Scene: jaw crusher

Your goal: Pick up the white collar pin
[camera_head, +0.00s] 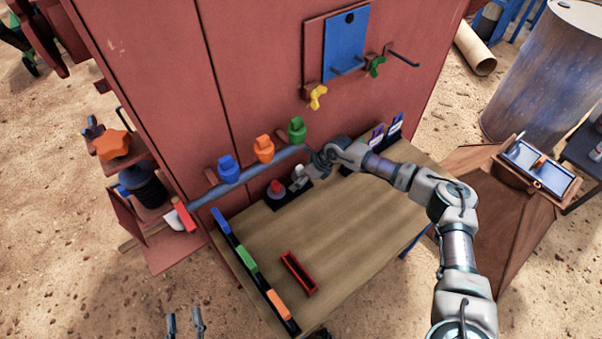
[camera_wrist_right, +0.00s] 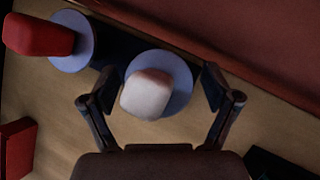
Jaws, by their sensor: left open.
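The white collar pin (camera_head: 299,172) stands in a dark holder at the back edge of the wooden table, beside the red collar pin (camera_head: 275,187). In the right wrist view the white pin (camera_wrist_right: 146,96) has a rounded head above a grey-blue disc. My right gripper (camera_wrist_right: 158,88) is open, with one finger on each side of the white pin and a visible gap on both sides. In the head view the right gripper (camera_head: 316,162) is over the holder and small. My left gripper (camera_head: 185,325) is open and empty at the bottom edge, left of the table.
The red machine wall (camera_head: 270,70) rises just behind the holder. A grey bar (camera_head: 245,172) with blue, orange and green clamps runs close by on the left. A red open box (camera_head: 299,273) lies on the table (camera_head: 360,230). The table's middle is clear.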

